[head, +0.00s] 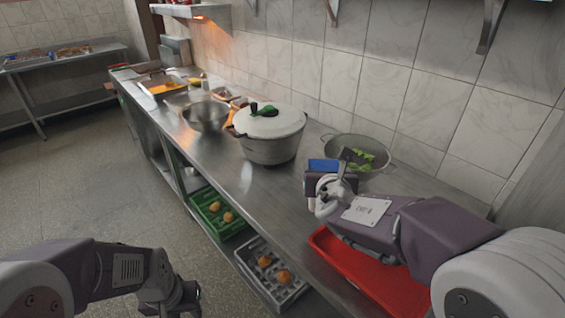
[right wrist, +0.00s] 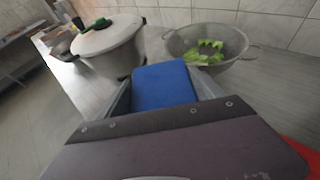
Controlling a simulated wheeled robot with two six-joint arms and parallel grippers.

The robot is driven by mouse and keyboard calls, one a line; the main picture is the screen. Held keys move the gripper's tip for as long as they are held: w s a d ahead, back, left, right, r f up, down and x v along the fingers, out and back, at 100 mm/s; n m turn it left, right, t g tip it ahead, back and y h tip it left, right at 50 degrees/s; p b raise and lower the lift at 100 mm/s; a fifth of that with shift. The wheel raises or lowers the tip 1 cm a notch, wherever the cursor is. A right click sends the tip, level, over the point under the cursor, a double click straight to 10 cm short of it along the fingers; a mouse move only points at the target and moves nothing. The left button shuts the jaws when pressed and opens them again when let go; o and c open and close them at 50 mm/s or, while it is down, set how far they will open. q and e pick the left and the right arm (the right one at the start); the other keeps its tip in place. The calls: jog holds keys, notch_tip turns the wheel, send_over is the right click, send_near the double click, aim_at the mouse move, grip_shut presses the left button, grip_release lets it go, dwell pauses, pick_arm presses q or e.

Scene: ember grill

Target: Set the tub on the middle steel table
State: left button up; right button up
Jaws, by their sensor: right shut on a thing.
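My right gripper (head: 332,182) is shut on a small blue tub (head: 323,165), held above the near part of the steel table (head: 222,160). In the right wrist view the tub (right wrist: 163,84) shows as a plain blue block between the two fingers; its far side is hidden. The steel table runs along the tiled wall. My left gripper (head: 182,298) is low at the bottom left, away from the table; its jaws are too dark to read.
A lidded pot (head: 270,138), a steel bowl (head: 206,116) and a colander (head: 358,150) with green leaves stand on the table. A red tray (head: 390,287) lies under my right arm. Green (head: 208,206) and grey crates (head: 262,283) sit below. Bare steel lies before the pot.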

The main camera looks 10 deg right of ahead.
jog(key=w+a+f, duration=0.2)
jog(key=f, duration=0.1)
jog(key=w+a+f, duration=0.2)
jog(key=a+f, duration=0.1)
jog(key=w+a+f, duration=0.2)
jog(key=a+f, duration=0.1)
jog(key=shift+w+f+b, duration=0.15)
jog(key=shift+f+b, duration=0.2)
jog(key=shift+f, duration=0.3)
jog(key=shift+f, duration=0.1)
jog(key=o, duration=2)
